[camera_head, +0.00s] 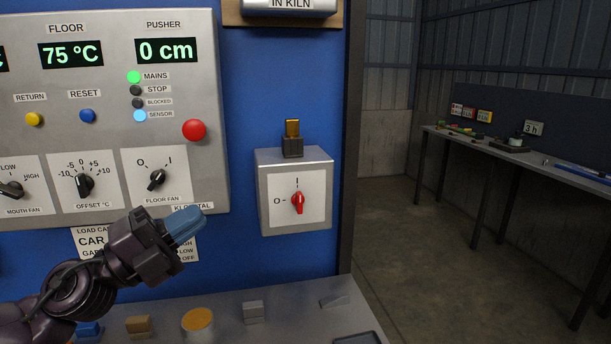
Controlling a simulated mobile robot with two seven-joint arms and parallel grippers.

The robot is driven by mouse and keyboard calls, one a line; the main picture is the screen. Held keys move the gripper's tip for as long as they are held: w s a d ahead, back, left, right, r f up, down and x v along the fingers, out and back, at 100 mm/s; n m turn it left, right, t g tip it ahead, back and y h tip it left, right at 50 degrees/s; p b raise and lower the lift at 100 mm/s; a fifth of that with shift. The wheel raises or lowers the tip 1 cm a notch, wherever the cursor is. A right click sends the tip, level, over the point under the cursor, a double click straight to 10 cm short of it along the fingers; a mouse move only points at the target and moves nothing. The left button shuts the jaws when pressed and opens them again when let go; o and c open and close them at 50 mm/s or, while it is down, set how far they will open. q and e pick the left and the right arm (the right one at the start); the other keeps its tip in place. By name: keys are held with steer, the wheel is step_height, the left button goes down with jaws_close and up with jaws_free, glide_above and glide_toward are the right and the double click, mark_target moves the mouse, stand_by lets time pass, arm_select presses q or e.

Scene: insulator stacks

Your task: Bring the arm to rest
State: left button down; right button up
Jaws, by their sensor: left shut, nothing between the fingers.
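My left gripper (185,224) shows at the lower left, its arm coming in from the left edge. Its blue-grey fingers are shut with nothing between them. It is in front of the blue wall, just below the grey control panel (214,110), and partly covers a white paper label. The fingertips point up and to the right, apart from the grey switch box (262,190). The red knob (298,203) on that box has its pointer turned up toward I. My right gripper is not in view.
A grey shelf (290,320) below holds a blue block (89,329), a tan block (139,325), a round orange-topped piece (198,319) and grey blocks. A red button (194,130) sits on the panel. At right, a long workbench (510,155) stands beyond open floor.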

arm_select(q)
steer(key=s+a+f+n+t+y, duration=0.25)
steer(key=a+f+n+y, duration=0.45)
steer(key=f+n+y, duration=0.5)
steer(key=s+a+f+n+t+y, duration=0.1)
steer(key=s+a+f+n+y, duration=0.2)
steer(key=a+f+n+y, duration=0.55)
steer(key=s+d+f+n+g+h, duration=0.15)
steer(key=s+f+n+g, duration=0.35)
steer(key=s+f+g, duration=0.5)
steer(key=s+d+f+n+g, duration=0.35)
steer(key=s+f, duration=0.45)
steer(key=s, duration=0.7)
steer(key=w+f+t, duration=0.8)
steer(key=shift+w+a+f+t, duration=0.2)
steer(key=shift+w+f+t, duration=0.1)
steer(key=shift+w, duration=0.1)
steer(key=shift+h, duration=0.3)
steer(key=shift+r, duration=0.1)
